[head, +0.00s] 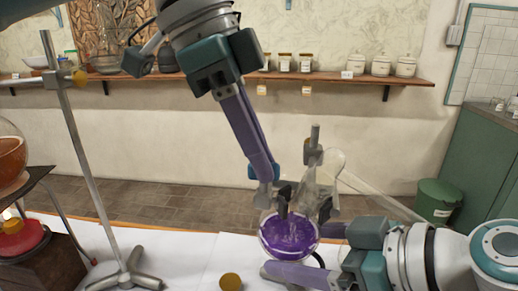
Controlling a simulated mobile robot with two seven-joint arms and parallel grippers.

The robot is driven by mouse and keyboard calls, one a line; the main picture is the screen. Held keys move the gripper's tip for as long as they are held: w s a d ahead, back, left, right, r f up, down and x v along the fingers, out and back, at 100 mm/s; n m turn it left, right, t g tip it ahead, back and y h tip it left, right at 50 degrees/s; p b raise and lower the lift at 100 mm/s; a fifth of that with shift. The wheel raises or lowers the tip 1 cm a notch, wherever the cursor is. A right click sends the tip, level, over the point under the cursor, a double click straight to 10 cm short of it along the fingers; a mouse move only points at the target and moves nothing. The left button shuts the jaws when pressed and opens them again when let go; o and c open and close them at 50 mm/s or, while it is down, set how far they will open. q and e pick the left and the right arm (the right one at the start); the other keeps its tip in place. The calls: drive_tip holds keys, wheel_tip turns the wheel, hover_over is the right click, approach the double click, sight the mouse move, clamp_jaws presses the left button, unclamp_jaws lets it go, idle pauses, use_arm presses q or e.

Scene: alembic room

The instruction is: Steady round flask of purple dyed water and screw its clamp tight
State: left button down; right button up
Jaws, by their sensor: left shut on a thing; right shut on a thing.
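The round flask (288,238) of purple liquid stands upright low in the middle of the head view. Its clear neck rises between the dark prongs of the clamp (325,208). My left gripper (266,180) reaches down from above, shut at the left side of the clamp, apparently on its screw; the tips hide most of it. My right gripper (297,252) comes in from the right, with one finger in front of the flask's bulb and one at its right side, shut on it. A grey boss (314,153) on a short upright rod shows behind the neck.
A metal stand (90,170) with a tripod foot is at the left, near an orange flask (10,155) over a red burner (20,240). A round yellow-brown piece (231,282) lies on the white bench top (190,250). A wall shelf and green bin (437,200) are behind.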

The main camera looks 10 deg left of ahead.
use_arm(q)
drive_tip(key=shift+r+m, duration=0.1)
drive_tip(key=shift+m, duration=0.2)
drive_tip(key=m+g, duration=0.1)
drive_tip(key=m, duration=0.1)
drive_tip(key=m+g, duration=0.1)
drive_tip(key=m, duration=0.1)
drive_tip(key=shift+w+d+m, duration=0.15)
drive_tip(key=shift+m, duration=0.55)
drive_tip(key=shift+d+m+g+y, duration=0.1)
drive_tip(key=shift+m+g+y, duration=0.2)
drive_tip(key=c, duration=0.9)
unclamp_jaws()
drive_tip(key=shift+a+n, duration=0.2)
drive_tip(key=shift+n, duration=0.2)
